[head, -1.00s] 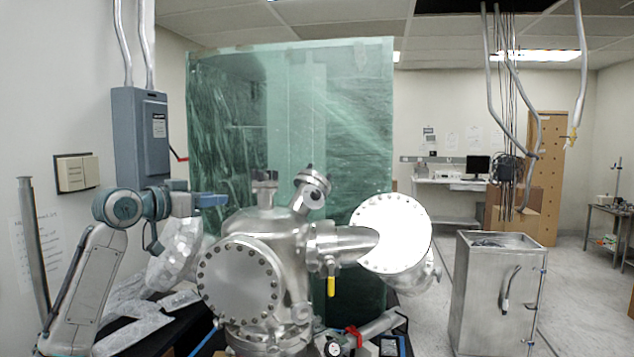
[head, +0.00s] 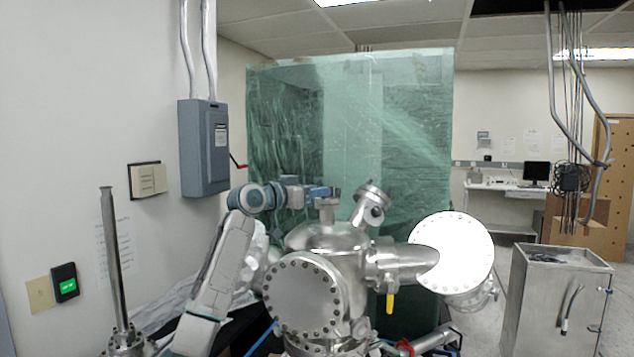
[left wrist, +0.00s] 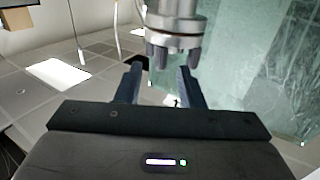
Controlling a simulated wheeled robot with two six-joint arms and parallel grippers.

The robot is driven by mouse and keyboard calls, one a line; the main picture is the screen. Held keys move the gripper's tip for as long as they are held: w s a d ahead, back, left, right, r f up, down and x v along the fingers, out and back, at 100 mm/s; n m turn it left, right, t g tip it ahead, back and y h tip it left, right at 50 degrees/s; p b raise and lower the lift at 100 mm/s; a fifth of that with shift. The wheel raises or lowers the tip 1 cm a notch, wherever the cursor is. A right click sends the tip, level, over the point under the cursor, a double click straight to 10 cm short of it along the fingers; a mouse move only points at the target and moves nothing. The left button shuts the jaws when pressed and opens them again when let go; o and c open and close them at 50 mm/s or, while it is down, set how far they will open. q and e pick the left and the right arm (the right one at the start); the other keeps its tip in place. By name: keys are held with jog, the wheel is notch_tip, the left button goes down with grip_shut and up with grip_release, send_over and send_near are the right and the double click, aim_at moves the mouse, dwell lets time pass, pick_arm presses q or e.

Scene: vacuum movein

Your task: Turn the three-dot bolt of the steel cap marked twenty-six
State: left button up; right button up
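A steel vacuum chamber (head: 325,238) with several round flanges stands in the middle of the head view. A small steel cap (head: 327,203) with bolts sits upright on its top; a tilted capped port (head: 370,195) is to its right. My left gripper (head: 320,191) is beside the small upright cap. In the left wrist view, my left gripper (left wrist: 159,85) has its fingers apart with nothing between them. A steel cap (left wrist: 175,22) with dark bolts (left wrist: 162,57) hangs just beyond the fingertips. No number or dot marks are legible. My right gripper is out of view.
A large bolted disc (head: 304,293) and a bright white disc (head: 452,252) face forward on the chamber. A green translucent sheet (head: 410,120) stands behind. A metal cabinet (head: 555,300) is at right, and a grey electrical box (head: 204,148) is on the left wall.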

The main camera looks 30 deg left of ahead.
pick_arm(q)
jog(key=shift+w+d, duration=0.15)
jog(key=shift+w, duration=0.3)
grip_shut()
jog(key=shift+y, duration=0.3)
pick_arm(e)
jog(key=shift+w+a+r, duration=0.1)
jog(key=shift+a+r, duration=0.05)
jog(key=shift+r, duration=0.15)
